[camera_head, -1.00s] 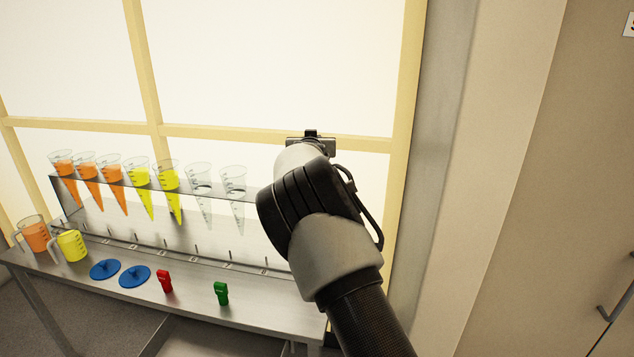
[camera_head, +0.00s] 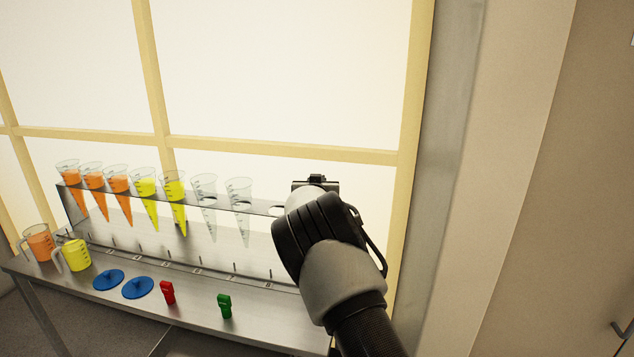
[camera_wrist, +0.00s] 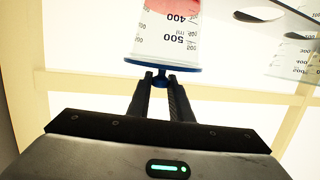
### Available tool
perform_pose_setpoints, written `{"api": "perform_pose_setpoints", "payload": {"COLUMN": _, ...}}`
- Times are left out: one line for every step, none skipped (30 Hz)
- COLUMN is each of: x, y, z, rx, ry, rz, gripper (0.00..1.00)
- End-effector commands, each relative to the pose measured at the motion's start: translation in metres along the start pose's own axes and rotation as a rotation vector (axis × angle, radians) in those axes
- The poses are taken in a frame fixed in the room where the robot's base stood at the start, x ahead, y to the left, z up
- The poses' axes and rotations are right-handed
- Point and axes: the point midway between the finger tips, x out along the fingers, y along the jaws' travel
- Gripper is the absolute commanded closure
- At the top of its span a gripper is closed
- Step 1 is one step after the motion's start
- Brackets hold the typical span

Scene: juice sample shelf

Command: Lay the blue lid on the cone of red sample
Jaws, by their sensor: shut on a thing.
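In the wrist view, where the picture is upside down, a clear graduated cone (camera_wrist: 165,45) holds red sample (camera_wrist: 172,5). The blue lid (camera_wrist: 140,65) lies across the cone's wide mouth and seems to touch its rim; I cannot tell whether it is fully seated. My gripper (camera_wrist: 161,80) is shut on the lid's small knob. In the head view my gripper (camera_head: 316,184) is at the right end of the rack, and my arm hides the red cone and the held lid.
The metal rack (camera_head: 262,206) holds orange, yellow and empty cones (camera_head: 240,212) to the left. On the bench (camera_head: 262,326) stand an orange jug (camera_head: 40,243), a yellow jug (camera_head: 77,256), two other blue lids (camera_head: 138,288), a red clip (camera_head: 168,293) and a green clip (camera_head: 225,306). A window is behind.

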Motion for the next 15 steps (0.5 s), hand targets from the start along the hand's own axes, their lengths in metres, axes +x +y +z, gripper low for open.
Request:
{"api": "perform_pose_setpoints", "payload": {"x": 0.0001, "y": -0.0001, "z": 0.0005, "rx": 0.000, "ry": 0.000, "rz": 0.000, "gripper": 1.00}}
{"api": "perform_pose_setpoints", "payload": {"x": 0.0003, "y": -0.0002, "z": 0.0016, "rx": 0.000, "ry": 0.000, "rz": 0.000, "gripper": 1.00}}
{"api": "perform_pose_setpoints", "payload": {"x": 0.0007, "y": -0.0002, "z": 0.0034, "rx": 0.000, "ry": 0.000, "rz": 0.000, "gripper": 1.00}}
{"api": "perform_pose_setpoints", "payload": {"x": 0.0009, "y": -0.0002, "z": 0.0045, "rx": 0.000, "ry": 0.000, "rz": 0.000, "gripper": 1.00}}
{"api": "perform_pose_setpoints", "payload": {"x": 0.0005, "y": -0.0003, "z": 0.0025, "rx": 0.000, "ry": 0.000, "rz": 0.000, "gripper": 0.76}}
{"api": "perform_pose_setpoints", "payload": {"x": 0.0004, "y": -0.0003, "z": 0.0022, "rx": 0.000, "ry": 0.000, "rz": 0.000, "gripper": 0.69}}
{"api": "perform_pose_setpoints", "payload": {"x": 0.0004, "y": -0.0003, "z": 0.0023, "rx": 0.000, "ry": 0.000, "rz": 0.000, "gripper": 0.64}}
{"api": "perform_pose_setpoints", "payload": {"x": 0.0004, "y": -0.0003, "z": 0.0023, "rx": 0.000, "ry": 0.000, "rz": 0.000, "gripper": 0.62}}
{"api": "perform_pose_setpoints", "payload": {"x": 0.0004, "y": -0.0003, "z": 0.0023, "rx": 0.000, "ry": 0.000, "rz": 0.000, "gripper": 0.62}}
{"api": "perform_pose_setpoints", "payload": {"x": 0.0004, "y": -0.0003, "z": 0.0023, "rx": 0.000, "ry": 0.000, "rz": 0.000, "gripper": 0.62}}
{"api": "perform_pose_setpoints", "payload": {"x": 0.0004, "y": -0.0003, "z": 0.0023, "rx": 0.000, "ry": 0.000, "rz": 0.000, "gripper": 0.62}}
{"api": "perform_pose_setpoints", "payload": {"x": 0.0004, "y": -0.0003, "z": 0.0023, "rx": 0.000, "ry": 0.000, "rz": 0.000, "gripper": 0.62}}
{"api": "perform_pose_setpoints", "payload": {"x": 0.0004, "y": -0.0004, "z": 0.0022, "rx": 0.000, "ry": 0.000, "rz": 0.000, "gripper": 0.62}}
{"api": "perform_pose_setpoints", "payload": {"x": 0.0004, "y": -0.0004, "z": 0.0022, "rx": 0.000, "ry": 0.000, "rz": 0.000, "gripper": 0.62}}
{"api": "perform_pose_setpoints", "payload": {"x": 0.0003, "y": -0.0003, "z": 0.0020, "rx": 0.000, "ry": 0.000, "rz": 0.000, "gripper": 0.62}}
